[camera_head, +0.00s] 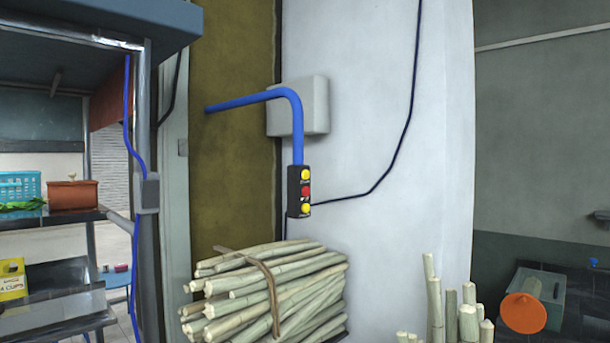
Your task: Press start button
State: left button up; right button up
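A black control box (299,191) hangs at the lower end of a bent blue pipe (297,125) in front of the white wall. On its face is a vertical row of three round buttons: a yellow top button (305,174), a red middle button (305,191) and a yellow bottom button (305,208). The small markings beside them are too small to read. Neither of my grippers is in the head view.
A strapped bundle of sugarcane (315,290) lies below the control box. Upright cane pieces (468,322) stand at the lower right, near an orange funnel-like thing (524,313). A metal shelf frame (148,240) stands at left. The space around the box looks clear.

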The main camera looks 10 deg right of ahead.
grip_shut()
dwell(0.3)
jog(key=shift+d, duration=0.1)
dwell(1.4)
